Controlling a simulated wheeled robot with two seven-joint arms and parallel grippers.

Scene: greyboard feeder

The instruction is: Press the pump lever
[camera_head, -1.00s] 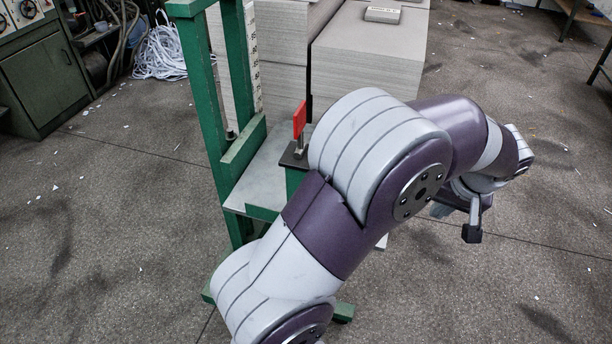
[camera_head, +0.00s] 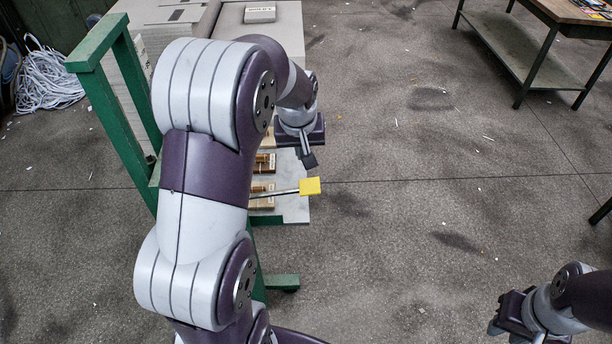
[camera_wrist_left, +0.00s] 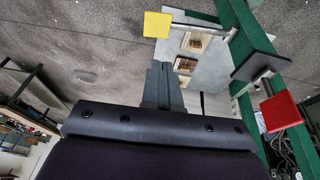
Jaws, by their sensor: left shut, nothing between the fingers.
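A lever with a yellow square pad (camera_head: 310,187) on a metal rod sticks out to the right from the green feeder frame (camera_head: 97,42). The yellow pad also shows at the top of the left wrist view (camera_wrist_left: 157,25). A second lever with a red pad (camera_wrist_left: 281,112) shows at the right of that view; my arm hides it in the head view. I cannot tell from the look which one is the pump lever. My left gripper (camera_head: 308,160) is shut and empty, just beyond the yellow pad and apart from it. My right gripper (camera_head: 497,325) is at the lower right, away from the feeder.
Small brown-topped blocks (camera_head: 263,188) lie on the feeder's pale shelf (camera_head: 295,209). Greyboard stacks (camera_head: 275,22) stand behind. The floor between is clear.

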